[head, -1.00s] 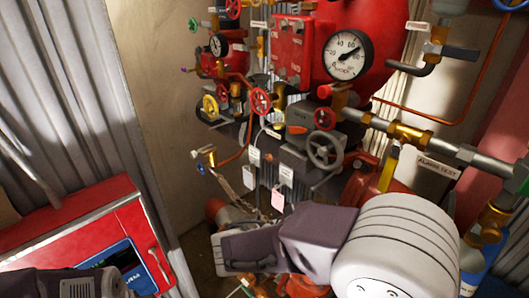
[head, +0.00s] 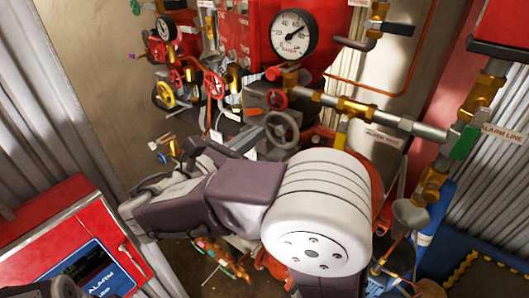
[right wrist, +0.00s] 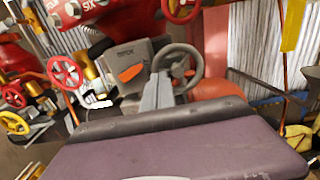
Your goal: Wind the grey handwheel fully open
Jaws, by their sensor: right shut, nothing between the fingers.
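The grey handwheel (head: 282,129) is a spoked wheel at the centre of the head view, mounted on the grey valve housing (head: 262,98). It also shows in the right wrist view (right wrist: 180,68), where the housing marks its left side. My right gripper (right wrist: 163,78) is shut and empty, its grey fingers pointing up at the wheel's lower left side. They overlap the wheel's left rim in the right wrist view; I cannot tell whether they touch it. In the head view my right arm hides most of the area below the wheel. My left gripper does not show.
A pressure gauge (head: 293,35) sits above the wheel. A brass-and-grey pipe (head: 355,106) runs right. A red alarm cabinet (head: 55,225) stands lower left.

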